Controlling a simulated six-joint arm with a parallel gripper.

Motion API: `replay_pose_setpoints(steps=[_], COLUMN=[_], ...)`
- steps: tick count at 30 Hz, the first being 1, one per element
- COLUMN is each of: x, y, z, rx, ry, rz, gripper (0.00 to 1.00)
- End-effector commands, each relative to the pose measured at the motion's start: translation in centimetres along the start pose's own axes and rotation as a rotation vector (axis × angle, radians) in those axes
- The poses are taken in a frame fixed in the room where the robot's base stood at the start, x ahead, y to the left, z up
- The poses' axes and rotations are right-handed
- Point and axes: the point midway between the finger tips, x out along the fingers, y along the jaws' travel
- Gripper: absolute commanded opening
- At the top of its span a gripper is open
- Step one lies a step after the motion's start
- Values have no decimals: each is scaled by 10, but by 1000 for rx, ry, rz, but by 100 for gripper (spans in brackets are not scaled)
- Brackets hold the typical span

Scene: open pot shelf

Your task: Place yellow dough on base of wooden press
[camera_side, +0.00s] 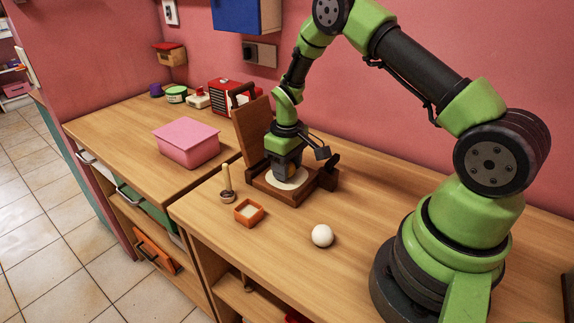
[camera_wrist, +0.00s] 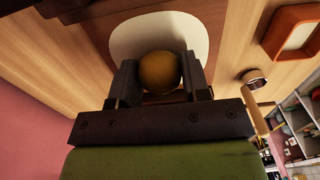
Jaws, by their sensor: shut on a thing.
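The wooden press stands open on the counter, its lid (camera_side: 250,130) tilted up at the back left and its base (camera_side: 268,189) flat. A pale round sheet (camera_side: 297,184) lies on the base and also shows in the wrist view (camera_wrist: 125,42). My gripper (camera_side: 288,172) points down over the base. In the wrist view my gripper (camera_wrist: 160,80) is shut on the yellow dough (camera_wrist: 160,70), a ball between the two fingers, in front of the pale sheet. I cannot tell whether the dough touches the sheet. The fingers mostly hide it in the side view.
A white ball (camera_side: 322,236), an orange square dish (camera_side: 249,212) and a wooden-handled tool (camera_side: 227,185) stand on the counter near the press. A pink box (camera_side: 187,143) stands farther left. The counter front between dish and ball is clear.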

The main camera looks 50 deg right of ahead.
Motion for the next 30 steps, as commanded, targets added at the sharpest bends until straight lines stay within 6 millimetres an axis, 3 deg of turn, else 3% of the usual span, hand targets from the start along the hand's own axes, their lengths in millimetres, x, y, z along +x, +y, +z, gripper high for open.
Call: replay_pose_setpoints(steps=[4, 5, 8, 16, 20, 30], x=[3, 3, 3, 2, -8, -79], y=[0, 0, 0, 0, 0, 0], z=[0, 0, 0, 0, 0, -1], rx=[0, 0, 0, 0, 1, 0], ry=[-2, -2, -1, -1, 1, 6], rz=[0, 0, 0, 0, 1, 2], gripper=[20, 45, 68, 68, 68, 68])
